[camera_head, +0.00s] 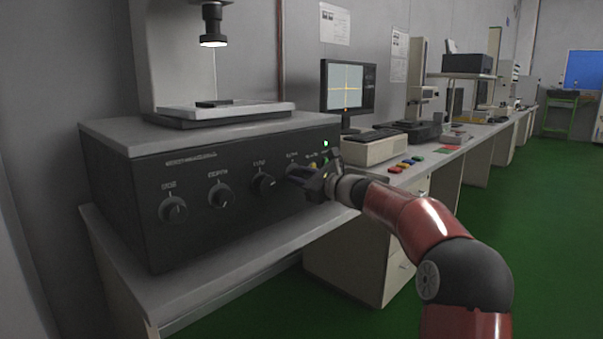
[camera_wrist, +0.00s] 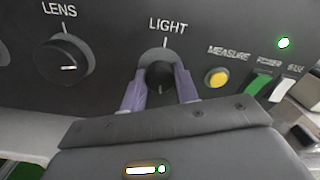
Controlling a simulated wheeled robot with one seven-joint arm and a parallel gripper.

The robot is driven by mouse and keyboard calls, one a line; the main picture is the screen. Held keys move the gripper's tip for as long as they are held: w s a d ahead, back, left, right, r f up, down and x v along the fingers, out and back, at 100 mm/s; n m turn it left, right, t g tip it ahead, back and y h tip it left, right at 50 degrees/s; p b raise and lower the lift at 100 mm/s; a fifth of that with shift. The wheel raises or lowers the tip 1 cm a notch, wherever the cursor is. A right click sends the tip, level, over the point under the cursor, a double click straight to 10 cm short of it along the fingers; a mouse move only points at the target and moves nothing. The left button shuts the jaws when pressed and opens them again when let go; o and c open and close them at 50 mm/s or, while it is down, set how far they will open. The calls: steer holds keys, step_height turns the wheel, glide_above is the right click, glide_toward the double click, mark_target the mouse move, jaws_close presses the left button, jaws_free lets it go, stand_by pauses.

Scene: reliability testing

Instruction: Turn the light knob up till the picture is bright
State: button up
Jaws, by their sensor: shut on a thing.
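The light knob (camera_wrist: 158,74) is a dark round knob under the label LIGHT on the black control box (camera_head: 110,195). In the wrist view my gripper (camera_wrist: 160,88) has its two purple fingers closed on the knob, one on each side. In the head view my gripper (camera_head: 308,180) reaches the right part of the box front and hides most of the light knob. The picture is on the monitor (camera_head: 347,88), which shows a pale grey-blue screen with a yellow cross and a small orange mark low on it.
The LENS knob (camera_wrist: 63,60) is left of the light knob. A yellow MEASURE button (camera_wrist: 217,77), a green switch (camera_wrist: 257,86) and a white switch (camera_wrist: 283,90) are to the right. A lit lamp head (camera_head: 213,42) hangs above the stage (camera_head: 225,112).

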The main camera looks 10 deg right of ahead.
steer(key=shift+f+m, duration=0.15)
steer(key=shift+m, duration=0.15)
steer(key=o, duration=1)
steer(key=shift+c, duration=0.2)
steer(key=b+v, duration=0.1)
steer(key=v, duration=0.7)
steer(key=shift+b, duration=0.35)
steer(key=shift+w, duration=0.1)
